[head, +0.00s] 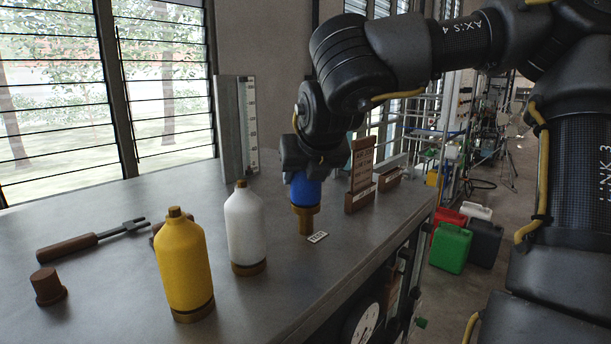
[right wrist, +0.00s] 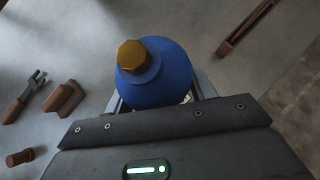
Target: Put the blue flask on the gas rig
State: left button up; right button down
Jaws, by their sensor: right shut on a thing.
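My right gripper (head: 308,170) points down over the bench and is shut on the blue flask (head: 306,191). In the right wrist view the blue flask (right wrist: 158,82) shows its rounded shoulder and hexagonal brass cap from above. In the head view the gripper hides its upper part. I cannot tell whether flask and post touch, or whether this post belongs to the gas rig. My left gripper is not in view.
A white flask (head: 245,228) and a yellow flask (head: 185,265) stand left of the blue one. A forked tool (head: 90,240) and a brown stopper (head: 48,287) lie further left. A brown sign stand (head: 361,175) is close on the right; a gauge board (head: 238,128) stands behind.

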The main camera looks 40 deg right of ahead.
jog(key=shift+r, duration=0.1)
notch_tip(320, 180, up, 6)
jog(key=p, duration=0.4)
jog(key=shift+r, duration=0.15)
jog(key=shift+a, duration=0.1)
